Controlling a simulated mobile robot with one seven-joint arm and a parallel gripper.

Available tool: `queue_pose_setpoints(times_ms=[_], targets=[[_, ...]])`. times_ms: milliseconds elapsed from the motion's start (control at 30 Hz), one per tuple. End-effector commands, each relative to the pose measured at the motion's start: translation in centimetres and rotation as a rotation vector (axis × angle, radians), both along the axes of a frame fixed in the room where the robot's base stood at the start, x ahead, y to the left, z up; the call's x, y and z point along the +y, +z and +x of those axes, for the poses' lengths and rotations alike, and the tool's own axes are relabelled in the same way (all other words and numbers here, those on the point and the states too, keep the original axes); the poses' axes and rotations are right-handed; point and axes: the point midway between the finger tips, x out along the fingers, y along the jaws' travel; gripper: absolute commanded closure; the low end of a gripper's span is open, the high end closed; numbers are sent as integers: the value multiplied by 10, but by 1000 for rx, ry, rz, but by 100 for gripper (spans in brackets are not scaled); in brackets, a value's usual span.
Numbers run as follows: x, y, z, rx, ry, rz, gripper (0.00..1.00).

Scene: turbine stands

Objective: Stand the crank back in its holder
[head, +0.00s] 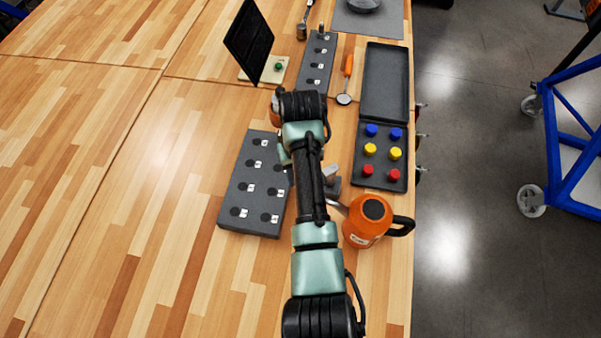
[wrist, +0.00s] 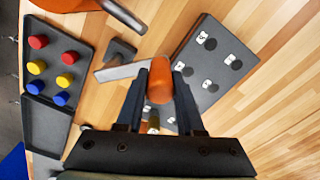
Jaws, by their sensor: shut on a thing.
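My gripper (wrist: 160,72) is shut on an orange, rounded piece (wrist: 159,82), which I take to be the crank's grip. A small pale, metallic bit shows below it between the fingers; the rest of the crank is hidden. The dark grey block (head: 252,200) with rows of round holes and white labels lies left of my arm. It also shows right of the fingers in the wrist view (wrist: 222,50). The crank appears above or close to this block; I cannot tell whether it touches. In the head view my arm largely hides the gripper. Which hole is the crank's holder is not clear.
A dark block with a slanted silver piece (wrist: 122,70) stands close left of the fingers. An orange jug (head: 366,222) and an open case (head: 384,85) with red, yellow and blue caps stand right of my arm. A narrower holed block (head: 317,65) lies beyond. The table's left is clear.

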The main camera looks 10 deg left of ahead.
Motion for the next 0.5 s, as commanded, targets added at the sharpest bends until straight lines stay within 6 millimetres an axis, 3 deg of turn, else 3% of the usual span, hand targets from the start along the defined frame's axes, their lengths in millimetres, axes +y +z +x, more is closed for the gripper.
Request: queue_pose_setpoints(times_ms=[33, 200, 233, 400, 500], targets=[[0, -8, -6, 17, -2, -3, 100], [0, -9, -6, 18, -2, -4, 100], [0, -9, -6, 18, -2, -4, 62], [0, -7, -5, 15, -1, -3, 31], [0, -6, -5, 14, -1, -3, 29]])
